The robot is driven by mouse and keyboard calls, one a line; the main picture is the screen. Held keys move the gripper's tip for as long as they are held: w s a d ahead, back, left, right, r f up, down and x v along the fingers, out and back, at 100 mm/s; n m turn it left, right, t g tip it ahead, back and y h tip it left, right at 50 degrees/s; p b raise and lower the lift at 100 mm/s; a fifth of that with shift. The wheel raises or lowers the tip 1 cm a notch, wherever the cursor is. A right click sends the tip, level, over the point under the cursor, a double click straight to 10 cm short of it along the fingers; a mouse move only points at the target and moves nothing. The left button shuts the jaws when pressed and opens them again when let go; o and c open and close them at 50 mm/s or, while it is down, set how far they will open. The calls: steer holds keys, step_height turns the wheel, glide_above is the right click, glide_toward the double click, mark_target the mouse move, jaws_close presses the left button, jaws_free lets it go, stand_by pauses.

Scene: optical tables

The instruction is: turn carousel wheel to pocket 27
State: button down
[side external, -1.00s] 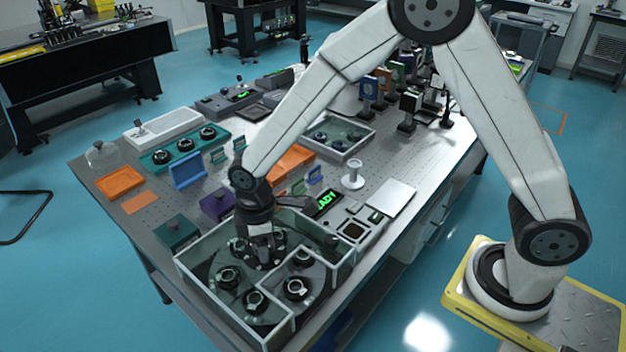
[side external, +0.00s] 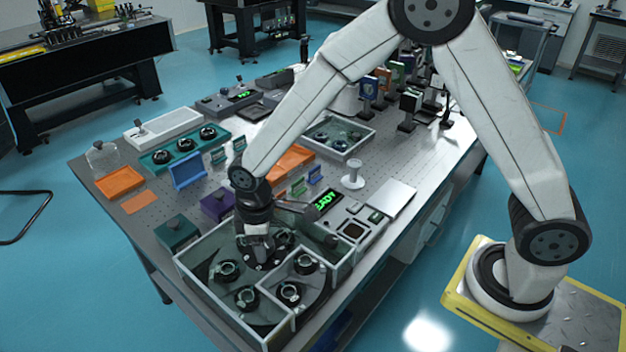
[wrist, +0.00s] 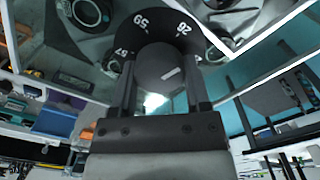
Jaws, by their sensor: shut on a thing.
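The carousel wheel (side external: 283,289) is a dark disc carrying several round black mounts, inside a glass-walled enclosure (side external: 195,276) at the front corner of the table. My gripper (side external: 262,252) is down at the wheel's centre, shut on the hub knob (wrist: 158,66). In the wrist view the knob is a dark round piece between the two fingers. A black number ring (wrist: 205,39) around it shows white numbers reading about 59, 26 and 57, some tilted or upside down. Mounts show beyond the ring, such as one at the upper left (wrist: 88,14). The pocket 27 mark cannot be made out.
Glass partition walls (side external: 293,262) rise close around my gripper. A green lit display (side external: 326,201) stands behind the enclosure. A dark green box (side external: 177,231) and a purple box (side external: 217,205) stand to its left. A white spool (side external: 353,175) stands farther back.

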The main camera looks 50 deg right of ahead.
steer(key=shift+m, duration=2.4)
steer(key=shift+w+d+m, duration=0.1)
steer(key=shift+m, duration=2.3)
steer(key=shift+c, duration=0.3)
jaws_free()
steer(key=shift+r, duration=0.1)
steer(key=shift+r, duration=3.85)
